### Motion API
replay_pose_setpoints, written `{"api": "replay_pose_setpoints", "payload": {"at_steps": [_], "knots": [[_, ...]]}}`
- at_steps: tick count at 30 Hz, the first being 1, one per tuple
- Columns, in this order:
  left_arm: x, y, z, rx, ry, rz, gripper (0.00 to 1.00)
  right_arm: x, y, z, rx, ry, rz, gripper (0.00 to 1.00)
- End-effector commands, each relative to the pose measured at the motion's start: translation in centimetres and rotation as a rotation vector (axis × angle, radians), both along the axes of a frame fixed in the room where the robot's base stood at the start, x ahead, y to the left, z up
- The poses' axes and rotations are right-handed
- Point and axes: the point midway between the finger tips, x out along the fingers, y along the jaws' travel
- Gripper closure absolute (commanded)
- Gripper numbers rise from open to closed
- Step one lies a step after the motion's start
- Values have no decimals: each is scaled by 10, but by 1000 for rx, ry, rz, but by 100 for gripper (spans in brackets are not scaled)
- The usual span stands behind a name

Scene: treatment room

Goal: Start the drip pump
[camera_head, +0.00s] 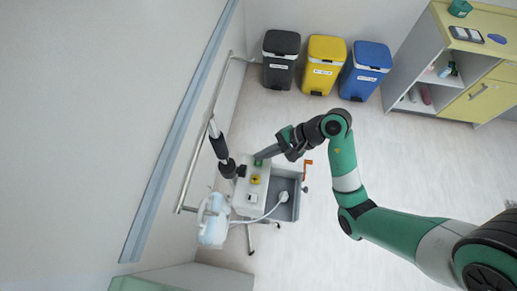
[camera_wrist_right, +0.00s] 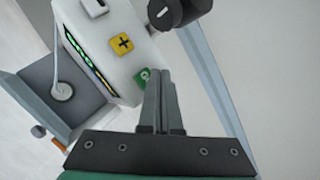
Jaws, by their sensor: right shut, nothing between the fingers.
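The drip pump (camera_head: 243,203) is a pale box on a wheeled stand by the left wall, and it fills the upper left of the wrist view (camera_wrist_right: 88,22). Its front has a yellow button with a dark plus (camera_wrist_right: 122,44), a green button with a white symbol (camera_wrist_right: 141,77) and a dark display (camera_wrist_right: 88,62) with lit green marks. My right gripper (camera_head: 261,156) is shut and empty, its fingertips at the pump's green-button end. In the wrist view the fingertips (camera_wrist_right: 160,72) overlap the green button's edge; I cannot tell whether they touch. My left gripper is not in view.
A clear fluid container (camera_head: 213,222) hangs beside the pump. A grey tray (camera_head: 287,184) with an orange lever (camera_head: 307,167) adjoins it. Black (camera_head: 281,62), yellow (camera_head: 323,65) and blue (camera_head: 365,73) bins stand behind, with a cabinet (camera_head: 470,62) to the right. Floor between is clear.

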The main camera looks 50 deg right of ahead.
Motion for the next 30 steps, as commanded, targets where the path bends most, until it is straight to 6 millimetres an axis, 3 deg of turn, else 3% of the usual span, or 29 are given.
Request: {"api": "replay_pose_setpoints", "payload": {"at_steps": [30], "knots": [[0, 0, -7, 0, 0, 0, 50, 0, 0, -9, 0, 0, 0, 100]]}}
